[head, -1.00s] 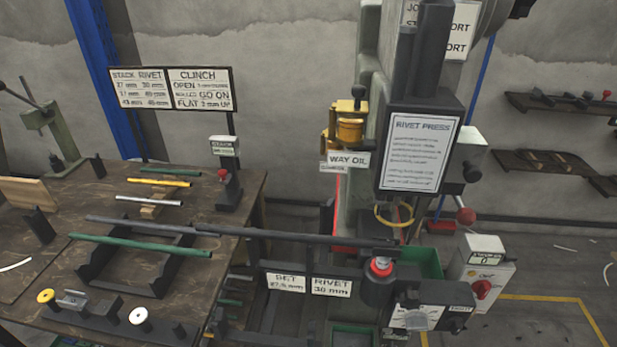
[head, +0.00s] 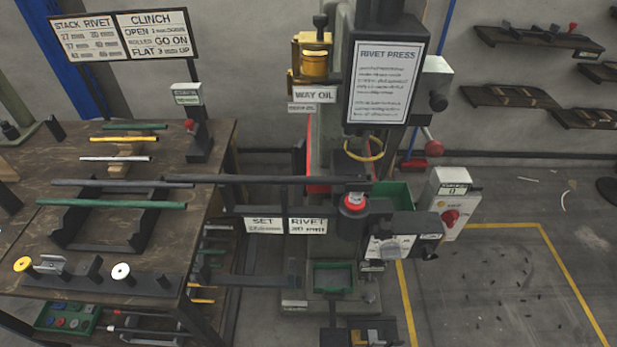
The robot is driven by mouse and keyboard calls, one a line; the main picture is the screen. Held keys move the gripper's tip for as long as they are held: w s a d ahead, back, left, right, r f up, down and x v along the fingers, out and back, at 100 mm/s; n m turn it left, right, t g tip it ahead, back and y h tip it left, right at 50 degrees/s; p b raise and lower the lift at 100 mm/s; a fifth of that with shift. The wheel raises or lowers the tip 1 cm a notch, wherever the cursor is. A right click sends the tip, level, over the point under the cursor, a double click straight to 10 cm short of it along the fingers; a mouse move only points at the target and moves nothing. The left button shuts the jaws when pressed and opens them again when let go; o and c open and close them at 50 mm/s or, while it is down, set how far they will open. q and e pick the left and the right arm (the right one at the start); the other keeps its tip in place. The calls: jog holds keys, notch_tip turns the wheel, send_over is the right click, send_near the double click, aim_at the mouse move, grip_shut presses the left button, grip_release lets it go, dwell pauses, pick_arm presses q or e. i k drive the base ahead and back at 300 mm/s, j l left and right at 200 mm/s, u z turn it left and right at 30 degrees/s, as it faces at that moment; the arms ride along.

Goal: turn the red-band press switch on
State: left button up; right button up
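The rivet press (head: 385,75) stands in the middle of the head view, with a sign on its dark head. A red ring (head: 354,203) sits around its lower tooling. A thin red strip (head: 310,150) runs along the left of its column. To its right stands a light grey switch box (head: 437,190) with a red rotary knob (head: 450,217) and a small label above. The knob's pointing direction is too small to tell. Neither of my grippers is in view.
A wooden workbench (head: 150,225) with coloured rods fills the left. A dark bar (head: 270,180) reaches from it to the press. A green tray (head: 333,278) sits low on the press. Floor right of the switch box is open, marked with yellow lines (head: 500,225).

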aim_at(450, 217)
jog(key=z, duration=1.25)
